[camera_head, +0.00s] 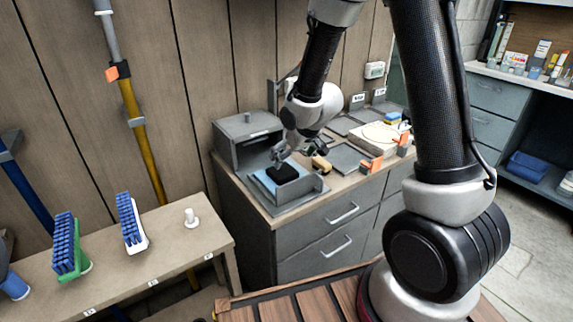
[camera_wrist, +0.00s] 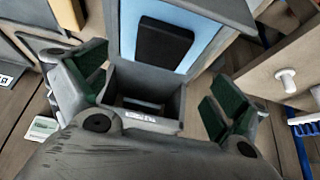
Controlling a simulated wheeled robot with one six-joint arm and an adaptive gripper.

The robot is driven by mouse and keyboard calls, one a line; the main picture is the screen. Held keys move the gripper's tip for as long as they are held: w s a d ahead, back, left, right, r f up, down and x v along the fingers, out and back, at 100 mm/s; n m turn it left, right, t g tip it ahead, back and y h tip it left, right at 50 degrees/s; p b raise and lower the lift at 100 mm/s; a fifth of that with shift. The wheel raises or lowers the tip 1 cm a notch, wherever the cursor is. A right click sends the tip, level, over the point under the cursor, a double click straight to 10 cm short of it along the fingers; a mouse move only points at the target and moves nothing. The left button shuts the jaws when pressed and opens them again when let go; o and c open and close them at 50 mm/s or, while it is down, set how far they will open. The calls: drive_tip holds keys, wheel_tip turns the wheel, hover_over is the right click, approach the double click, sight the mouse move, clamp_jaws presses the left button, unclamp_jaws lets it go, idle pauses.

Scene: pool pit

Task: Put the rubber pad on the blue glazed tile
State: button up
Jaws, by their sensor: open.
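The rubber pad, a black rectangular block (camera_head: 283,173), lies on the light blue tile (camera_head: 262,180) on the cabinet top. In the wrist view the black pad (camera_wrist: 163,42) lies flat within the blue surface (camera_wrist: 126,40), with blue showing on both sides of it. My gripper (camera_head: 281,156) is just above and behind the pad in the head view. In the wrist view its two green-padded fingers (camera_wrist: 157,88) are spread apart, with nothing between their tips. The pad appears apart from the fingers. The tile's right side is partly hidden by a grey wall.
A grey box (camera_head: 247,139) stands behind the tile, close to my gripper. Grey trays (camera_head: 352,158), a sponge and small orange-marked items sit to the right. A bench (camera_head: 165,250) at left holds blue-bristled brushes (camera_head: 130,221) and a white peg (camera_head: 191,217).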

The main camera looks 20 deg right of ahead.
drive_tip(key=s+d+r+m+h, duration=0.1)
drive_tip(key=s+d+r, duration=0.4)
drive_tip(key=r, duration=0.2)
drive_tip(key=s+d+r+m+h, duration=0.1)
drive_tip(key=s+d+r, duration=0.4)
drive_tip(key=r, duration=0.3)
drive_tip(key=s+d+r, duration=0.1)
drive_tip(key=s+r, duration=0.2)
drive_tip(key=s, duration=0.6)
drive_tip(key=s+d+r+m+g, duration=0.1)
drive_tip(key=s+r, duration=0.3)
drive_tip(key=s, duration=0.6)
drive_tip(key=shift+s+d+m+g, duration=0.15)
drive_tip(key=shift+d+m+g, duration=0.15)
drive_tip(key=shift+d, duration=0.35)
